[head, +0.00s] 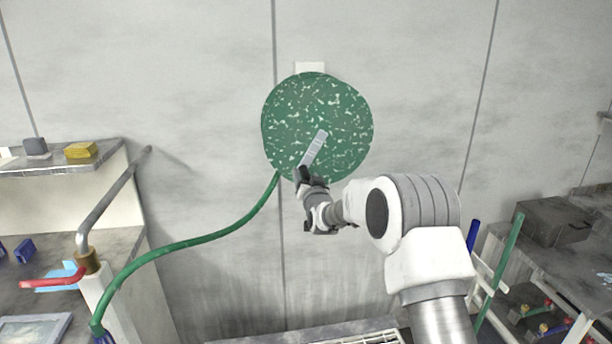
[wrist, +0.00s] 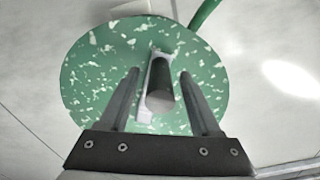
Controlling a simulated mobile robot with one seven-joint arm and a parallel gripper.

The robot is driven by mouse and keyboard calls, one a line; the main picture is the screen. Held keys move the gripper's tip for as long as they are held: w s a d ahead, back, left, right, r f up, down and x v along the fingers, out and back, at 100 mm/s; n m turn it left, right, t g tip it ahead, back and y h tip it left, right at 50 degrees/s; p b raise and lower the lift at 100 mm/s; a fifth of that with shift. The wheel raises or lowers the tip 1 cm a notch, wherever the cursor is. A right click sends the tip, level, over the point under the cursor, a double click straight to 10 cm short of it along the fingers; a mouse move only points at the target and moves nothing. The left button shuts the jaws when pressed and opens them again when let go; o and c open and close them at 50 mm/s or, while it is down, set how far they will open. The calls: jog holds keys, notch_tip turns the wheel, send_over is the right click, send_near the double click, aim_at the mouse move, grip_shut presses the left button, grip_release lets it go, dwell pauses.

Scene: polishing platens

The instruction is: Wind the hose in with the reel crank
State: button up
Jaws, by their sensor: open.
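The hose reel (head: 345,110) is a green speckled disc on the wall, and it fills much of the wrist view (wrist: 95,70). Its crank has a pale grey arm (head: 315,149) running from the disc's middle down to the lower left. A dark cylindrical handle (wrist: 160,88) stands out from it. My gripper (head: 306,178) is open at the crank's lower end. In the wrist view the handle lies between my two fingers (wrist: 158,90), with gaps on both sides. The green hose (head: 205,238) hangs from the reel's lower left and runs down left to a blue end (head: 98,330).
A bench at left carries a grey pipe (head: 108,205) and a red lever (head: 52,282). A shelf (head: 60,164) above holds a yellow block (head: 80,150). At right stand a dark box (head: 551,221) and a rack with a green pole (head: 501,268). The wall around the reel is clear.

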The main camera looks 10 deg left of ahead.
jog(key=shift+w+a, duration=0.1)
jog(key=shift+w, duration=0.15)
grip_shut()
dwell(1.4)
